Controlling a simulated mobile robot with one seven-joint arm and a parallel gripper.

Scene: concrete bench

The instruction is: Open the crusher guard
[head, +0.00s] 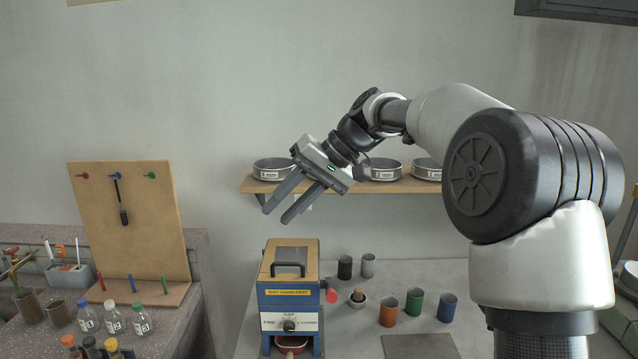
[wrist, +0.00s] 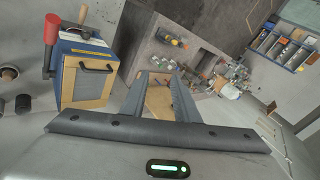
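The crusher (head: 290,340) is a blue box on the bench at lower centre in the head view. Its tan guard (head: 291,254) is down on top, with a dark handle (head: 289,267) and a yellow label strip. In the wrist view the guard (wrist: 84,88) and handle (wrist: 98,66) lie left of my fingers. My gripper (head: 276,214) is open and empty, in the air above the crusher and apart from the handle. It also shows in the wrist view (wrist: 160,77).
A red-knobbed lever (head: 332,296) sticks out at the crusher's right. Coloured cups (head: 415,301) stand further right, near a grey mat (head: 418,347). A wall shelf (head: 250,186) with sieve pans is behind my gripper. A pegboard (head: 128,215) and bottles (head: 115,320) stand left.

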